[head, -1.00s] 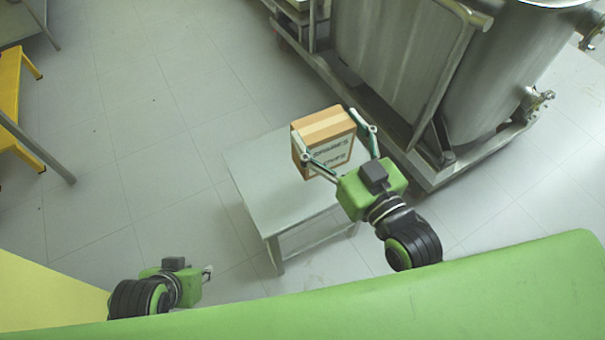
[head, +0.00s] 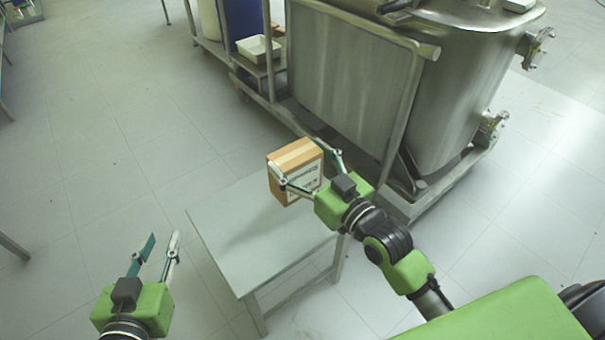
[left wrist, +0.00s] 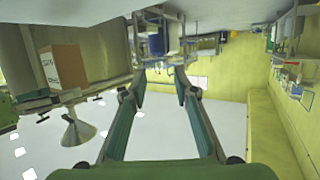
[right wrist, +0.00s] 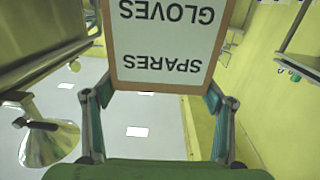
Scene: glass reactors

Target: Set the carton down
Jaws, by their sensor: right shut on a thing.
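The carton (head: 296,172) is an orange-brown box with a white label, held over the far part of a small grey table (head: 225,235). My right gripper (head: 302,162) is shut on it, one finger on each side. I cannot tell whether its underside touches the table top. In the right wrist view the carton's label (right wrist: 165,35) reads SPARES and GLOVES upside down between the fingers. My left gripper (head: 164,238) is open and empty, left of the table. The carton also shows at the left of the left wrist view (left wrist: 62,66).
A large steel reactor (head: 445,100) on a wheeled frame stands just behind and right of the table. A cart with a white tray (head: 258,49) stands behind. The table top in front of the carton is bare.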

